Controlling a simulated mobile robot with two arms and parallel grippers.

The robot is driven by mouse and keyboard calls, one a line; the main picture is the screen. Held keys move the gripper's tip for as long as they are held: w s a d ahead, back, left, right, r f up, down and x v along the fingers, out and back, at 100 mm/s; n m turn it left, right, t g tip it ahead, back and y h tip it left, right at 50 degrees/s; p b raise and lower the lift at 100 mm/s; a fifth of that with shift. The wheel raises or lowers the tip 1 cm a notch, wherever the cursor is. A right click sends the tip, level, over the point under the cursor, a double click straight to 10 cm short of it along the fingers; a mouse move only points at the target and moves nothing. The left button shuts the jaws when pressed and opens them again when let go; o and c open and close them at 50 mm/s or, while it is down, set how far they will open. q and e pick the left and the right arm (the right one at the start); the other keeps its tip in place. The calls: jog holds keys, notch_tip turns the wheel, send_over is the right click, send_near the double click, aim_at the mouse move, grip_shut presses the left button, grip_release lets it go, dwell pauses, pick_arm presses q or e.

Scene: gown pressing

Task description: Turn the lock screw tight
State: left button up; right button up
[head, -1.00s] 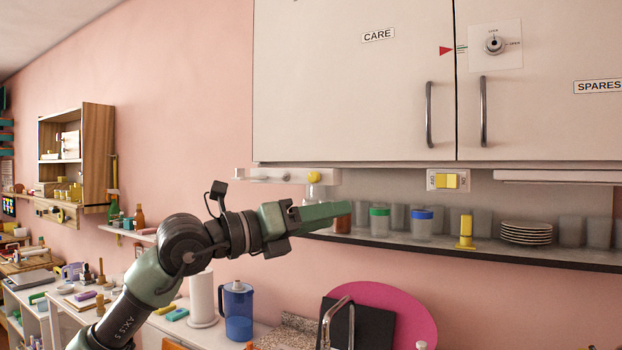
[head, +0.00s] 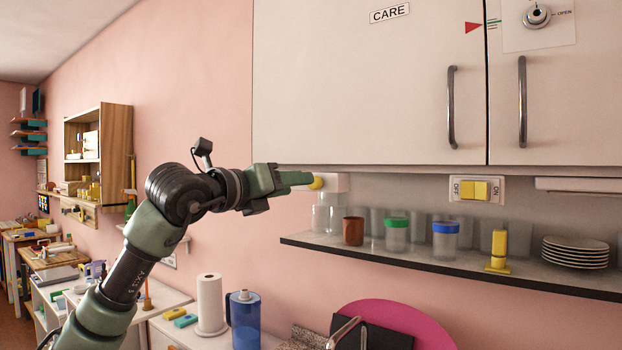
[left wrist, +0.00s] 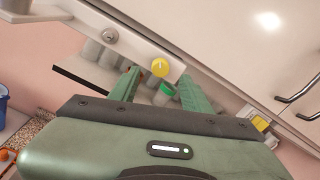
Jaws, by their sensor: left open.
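The yellow round knob that appears to be the lock screw (head: 316,182) sits on a white bar under the wall cabinet. In the head view it is partly hidden behind my left gripper (head: 298,179). In the left wrist view the knob (left wrist: 160,67) shows in full with a pale line on its face. My left gripper (left wrist: 158,80) is open, its two green fingers pointing at the bar. In that view the knob appears between the fingertips and slightly beyond them. Nothing is held. I cannot tell whether the fingers touch it. My right gripper is not in view.
The cabinet (head: 360,90) hangs just above the bar. A shelf (head: 420,262) below carries jars, a brown cup (head: 353,231), a yellow stand (head: 498,252) and plates (head: 575,252). A paper roll (head: 210,305) and blue pitcher (head: 243,320) stand lower down.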

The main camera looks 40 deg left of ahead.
pick_arm(q)
jog(key=w+p, duration=0.2)
jog(key=w, duration=0.3)
jog(key=shift+w+a, duration=0.15)
jog(key=shift+w, duration=0.1)
jog(key=c, duration=1)
grip_shut()
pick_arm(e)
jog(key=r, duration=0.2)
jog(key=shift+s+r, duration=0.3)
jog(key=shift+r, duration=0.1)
